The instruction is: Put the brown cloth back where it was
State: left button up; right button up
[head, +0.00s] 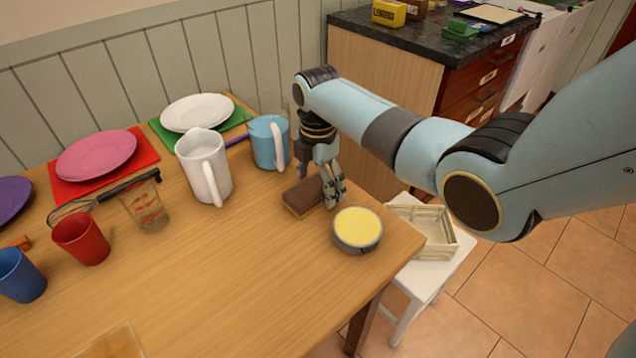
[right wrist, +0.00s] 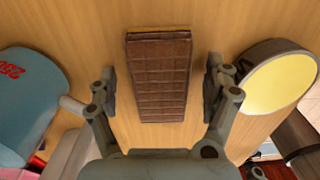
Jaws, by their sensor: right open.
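I see nothing plainly a cloth. A brown oblong slab (head: 303,196), with a grid of squares like a chocolate bar, lies flat on the wooden table (head: 220,270). It also shows in the right wrist view (right wrist: 160,85). My right gripper (head: 333,195) points down just beside and over the slab's right end. In the right wrist view my right gripper (right wrist: 160,80) is open, with one finger on each side of the slab and gaps between them. My left gripper is not in view.
A grey round tin with a yellow top (head: 357,229) stands close right of the gripper. A blue mug (head: 268,142) and white pitcher (head: 203,165) stand behind and left. A wooden crate (head: 430,230) sits on a white stool beyond the table's right edge. The front middle is clear.

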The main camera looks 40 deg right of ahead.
aim_at(318, 184)
notch_tip(318, 184, up, 12)
jog(key=p, duration=0.1)
jog(key=shift+f, duration=0.15)
dwell(0.6)
